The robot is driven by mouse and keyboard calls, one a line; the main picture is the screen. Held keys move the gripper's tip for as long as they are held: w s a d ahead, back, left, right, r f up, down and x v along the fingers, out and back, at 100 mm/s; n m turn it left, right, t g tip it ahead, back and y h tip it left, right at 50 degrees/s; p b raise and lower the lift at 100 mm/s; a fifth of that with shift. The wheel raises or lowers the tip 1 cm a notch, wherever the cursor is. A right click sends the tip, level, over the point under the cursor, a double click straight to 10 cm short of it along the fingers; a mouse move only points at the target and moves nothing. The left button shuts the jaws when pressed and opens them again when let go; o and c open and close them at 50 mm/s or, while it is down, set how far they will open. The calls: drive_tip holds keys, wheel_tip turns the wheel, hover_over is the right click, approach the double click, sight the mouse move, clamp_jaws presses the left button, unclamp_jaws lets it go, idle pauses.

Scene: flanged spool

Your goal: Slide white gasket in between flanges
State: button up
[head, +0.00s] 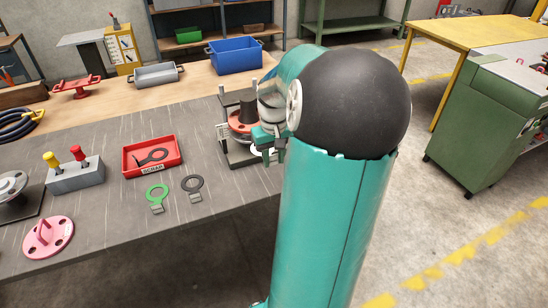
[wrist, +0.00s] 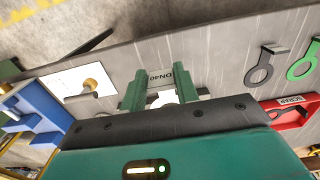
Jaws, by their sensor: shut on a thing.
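The flanged spool (head: 240,122) stands on the bench in the head view, with a red flange, a dark tapered pipe and grey plates. My gripper (head: 268,152) is right beside its right side, partly covered by my arm. In the wrist view my gripper (wrist: 161,88) has its two green fingers closed on the tab of the white gasket (wrist: 165,97). The grey tab reads DN40, and white shows just below it. Most of the gasket is hidden by my gripper body. I cannot tell whether any of it lies between the flanges.
A red scrap tray (head: 136,168) holds a dark ring. A green ring gasket (head: 157,192) and a dark one (head: 192,183) lie in front of it. A grey box with knobs (head: 75,178) and a pink flange (head: 48,240) are further left. A blue bin (head: 234,58) stands behind.

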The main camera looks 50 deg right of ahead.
drive_tip(key=w+d, duration=0.6)
drive_tip(key=w, duration=0.5)
drive_tip(key=shift+d, duration=0.35)
idle(1.1)
drive_tip(key=shift+f, duration=0.5)
idle(1.1)
drive_tip(key=o, duration=0.8)
drive_tip(key=shift+o, duration=0.4)
drive_tip(key=shift+r, duration=0.1)
wheel_tip(320, 180, up, 14)
